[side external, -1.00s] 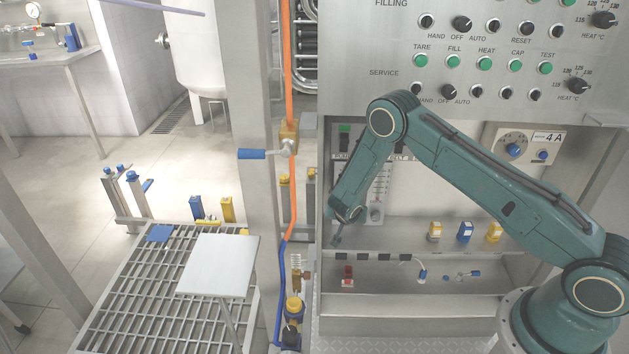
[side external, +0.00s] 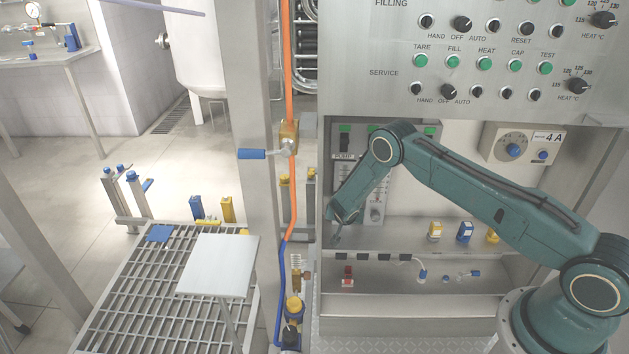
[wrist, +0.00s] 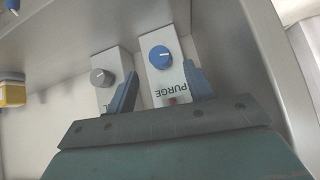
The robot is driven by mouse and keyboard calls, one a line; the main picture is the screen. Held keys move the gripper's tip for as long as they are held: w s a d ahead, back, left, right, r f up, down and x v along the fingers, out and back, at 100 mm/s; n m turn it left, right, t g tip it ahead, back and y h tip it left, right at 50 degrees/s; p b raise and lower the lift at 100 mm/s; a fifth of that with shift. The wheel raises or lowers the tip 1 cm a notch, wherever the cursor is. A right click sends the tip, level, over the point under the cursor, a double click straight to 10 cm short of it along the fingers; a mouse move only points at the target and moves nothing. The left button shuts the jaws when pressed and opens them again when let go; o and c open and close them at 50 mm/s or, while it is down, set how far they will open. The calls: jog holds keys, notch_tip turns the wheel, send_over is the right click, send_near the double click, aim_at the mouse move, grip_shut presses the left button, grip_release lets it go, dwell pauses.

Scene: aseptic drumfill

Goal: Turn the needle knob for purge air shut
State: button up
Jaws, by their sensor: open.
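In the wrist view, the blue knob (wrist: 160,57) with a white pointer mark sits on a pale box (wrist: 165,84) marked PURGE, whose lettering appears upside down. My gripper (wrist: 161,69) is open, with one finger on each side of the PURGE box in the picture. The blue knob shows beyond the fingertips, and no contact with it is visible. In the side external view, my gripper (side external: 338,228) hangs low at the left of the cabinet recess. I cannot make out the blue purge knob there.
A grey knob (wrist: 101,77) on a neighbouring box is close to the left finger. A yellow container (wrist: 11,94) stands at the left of the wrist view. In the side external view, a vertical post (side external: 250,200) and a blue-handled valve (side external: 252,154) stand left of my gripper.

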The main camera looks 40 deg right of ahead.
jog(key=shift+x, duration=2.7)
jog(key=shift+c, duration=0.2)
jog(key=c, duration=0.9)
